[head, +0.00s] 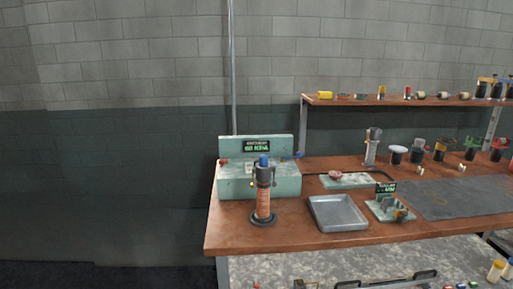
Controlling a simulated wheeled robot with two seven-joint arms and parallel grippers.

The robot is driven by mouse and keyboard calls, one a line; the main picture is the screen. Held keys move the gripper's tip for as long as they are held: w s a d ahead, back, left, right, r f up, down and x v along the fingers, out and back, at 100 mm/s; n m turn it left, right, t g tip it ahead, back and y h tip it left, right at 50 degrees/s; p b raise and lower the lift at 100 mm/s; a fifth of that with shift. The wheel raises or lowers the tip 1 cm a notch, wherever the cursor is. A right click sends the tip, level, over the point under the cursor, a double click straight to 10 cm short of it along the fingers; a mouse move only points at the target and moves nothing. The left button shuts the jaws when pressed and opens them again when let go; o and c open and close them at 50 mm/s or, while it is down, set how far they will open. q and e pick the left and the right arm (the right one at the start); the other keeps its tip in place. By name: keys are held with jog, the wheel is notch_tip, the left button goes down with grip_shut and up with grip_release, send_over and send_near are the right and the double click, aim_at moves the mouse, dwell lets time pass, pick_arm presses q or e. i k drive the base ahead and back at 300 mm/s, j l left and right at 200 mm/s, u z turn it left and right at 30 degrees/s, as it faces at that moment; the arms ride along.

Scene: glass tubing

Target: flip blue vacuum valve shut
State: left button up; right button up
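A pale green box unit (230,184) with a raised back panel and a small green-lit display (256,146) stands at the left end of the brown bench. A blue lever (293,157), likely the blue vacuum valve, lies roughly level along the box's top right; it is too small to tell whether it is open or shut. A red lever (224,162) shows at the top left. A blue-topped upright cylinder (263,200) with an orange body stands on a round dark base in front of the box and hides part of it. Neither of my grippers is in view.
A grey metal tray (337,213) lies right of the cylinder, with a small green stand (390,209) beside it. A dark mat (445,198) and several jars and tools fill the bench's right side. A raised shelf (400,101) runs behind. The floor left of the bench is clear.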

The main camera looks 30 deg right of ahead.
aim_at(299, 153)
jog(key=i+l, duration=0.1)
jog(key=l, duration=0.35)
jog(key=i+l+z, duration=0.1)
jog(key=l, duration=0.3)
jog(key=i+l, duration=0.15)
jog(key=l, duration=0.25)
jog(key=i+l+z, duration=0.1)
jog(key=l, duration=0.35)
jog(key=i+l, duration=0.2)
jog(key=l, duration=0.2)
